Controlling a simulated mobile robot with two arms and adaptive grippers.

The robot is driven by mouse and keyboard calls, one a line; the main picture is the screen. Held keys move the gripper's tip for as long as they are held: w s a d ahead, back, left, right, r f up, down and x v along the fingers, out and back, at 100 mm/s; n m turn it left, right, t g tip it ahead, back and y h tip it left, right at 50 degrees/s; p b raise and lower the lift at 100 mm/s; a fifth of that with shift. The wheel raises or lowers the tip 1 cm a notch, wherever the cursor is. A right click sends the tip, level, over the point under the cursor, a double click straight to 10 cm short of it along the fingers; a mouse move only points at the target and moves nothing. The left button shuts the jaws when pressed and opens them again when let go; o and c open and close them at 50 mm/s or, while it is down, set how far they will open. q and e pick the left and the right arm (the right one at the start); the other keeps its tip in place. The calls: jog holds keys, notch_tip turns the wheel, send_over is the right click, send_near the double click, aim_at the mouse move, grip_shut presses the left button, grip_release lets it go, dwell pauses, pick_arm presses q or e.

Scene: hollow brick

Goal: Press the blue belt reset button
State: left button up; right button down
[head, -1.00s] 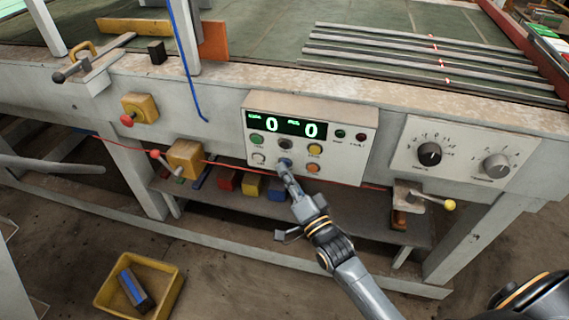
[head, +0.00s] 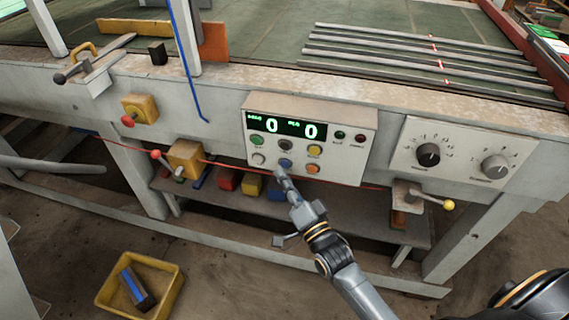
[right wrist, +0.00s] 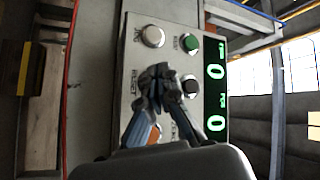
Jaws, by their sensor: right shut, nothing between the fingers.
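The blue button (head: 285,163) is in the lower row of a white control panel (head: 353,170), between a white button (head: 258,158) and an orange button (head: 312,169). My right gripper (head: 280,173) is shut and empty, its tips just below and in front of the blue button. I cannot tell whether they touch it. In the right wrist view, the closed fingers (right wrist: 160,76) cover the place between the white button (right wrist: 153,36) and the orange button (right wrist: 154,133), so the blue button is hidden there. My left gripper is not in view.
Green (head: 256,140), black (head: 284,145) and yellow (head: 315,151) buttons sit close above on the panel. The green display (head: 286,126) reads 0 and 0. A knob panel (head: 462,150) is at right. A yellow bin (head: 172,297) stands on the floor.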

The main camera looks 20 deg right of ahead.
jog(key=shift+s+a+p, duration=0.45)
jog(key=shift+s+a, duration=0.25)
jog(key=shift+s, duration=0.35)
jog(key=shift+s+a+p, duration=0.4)
jog(key=shift+s+a, duration=0.3)
jog(key=shift+s, duration=0.35)
